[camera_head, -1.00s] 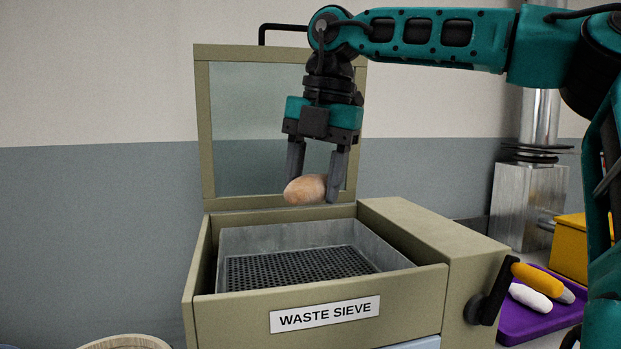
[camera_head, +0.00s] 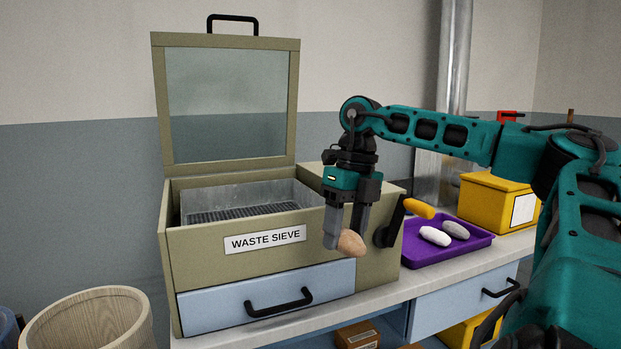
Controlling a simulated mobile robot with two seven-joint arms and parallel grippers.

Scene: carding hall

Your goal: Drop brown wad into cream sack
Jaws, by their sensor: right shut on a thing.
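My right gripper (camera_head: 345,234) points down and is shut on a tan-brown wad (camera_head: 351,245). The wad shows at the fingertips, partly covered by them. It hangs in front of the waste sieve's right front part, clear of any surface. My left gripper is out of view. I see no cream sack in this view.
The waste sieve (camera_head: 210,262) stands on the bench with its lid (camera_head: 225,100) raised. A wooden tub (camera_head: 90,322) is at lower left.

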